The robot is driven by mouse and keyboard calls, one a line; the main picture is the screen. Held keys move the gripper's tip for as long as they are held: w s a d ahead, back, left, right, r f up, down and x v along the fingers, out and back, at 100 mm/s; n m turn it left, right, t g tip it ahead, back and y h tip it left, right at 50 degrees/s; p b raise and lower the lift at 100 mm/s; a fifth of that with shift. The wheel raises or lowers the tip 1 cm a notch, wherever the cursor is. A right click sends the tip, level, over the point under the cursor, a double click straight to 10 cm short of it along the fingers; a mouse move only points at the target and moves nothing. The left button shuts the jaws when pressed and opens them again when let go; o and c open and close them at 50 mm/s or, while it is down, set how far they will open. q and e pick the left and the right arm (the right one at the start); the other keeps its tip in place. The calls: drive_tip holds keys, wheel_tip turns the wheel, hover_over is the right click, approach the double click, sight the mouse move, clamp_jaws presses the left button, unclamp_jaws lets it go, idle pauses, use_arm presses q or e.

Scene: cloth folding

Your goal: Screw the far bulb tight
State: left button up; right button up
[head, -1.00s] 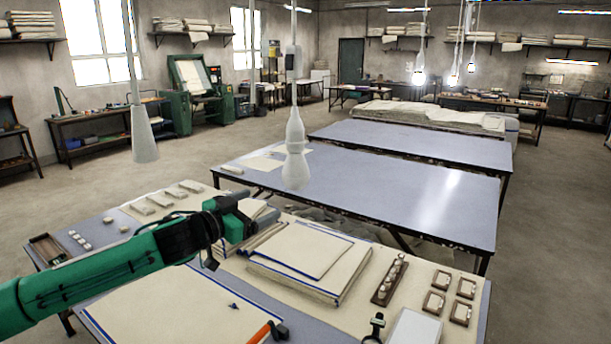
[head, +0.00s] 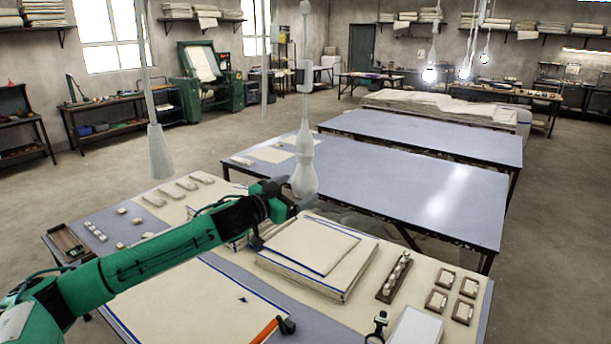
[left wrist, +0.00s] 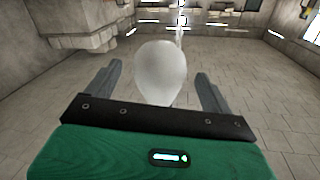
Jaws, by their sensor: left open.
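A pale unlit bulb (head: 304,181) hangs upright below a white socket (head: 304,143) on a cord, over the work tables. My left gripper (head: 298,200) is open, at the bulb's lower part in the head view. In the left wrist view the bulb (left wrist: 160,75) stands between the two spread fingers of the left gripper (left wrist: 158,88), with a visible gap on each side. My right gripper is not in view.
A white cone-shaped hanging fitting (head: 160,153) is to the left. Lit bulbs (head: 430,75) hang farther back. Below are a stack of cloths (head: 310,248), a rack of small pale pieces (head: 394,277) and a blue-grey table (head: 420,190). The air right of the bulb is clear.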

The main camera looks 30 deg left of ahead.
sight(306, 185)
use_arm(q)
drive_tip(key=p+x, duration=0.1)
drive_tip(key=x, duration=0.3)
drive_tip(key=shift+r+p, duration=0.1)
drive_tip(key=shift+p, duration=0.2)
drive_tip(key=shift+w+d, duration=0.1)
drive_tip(key=c, duration=1)
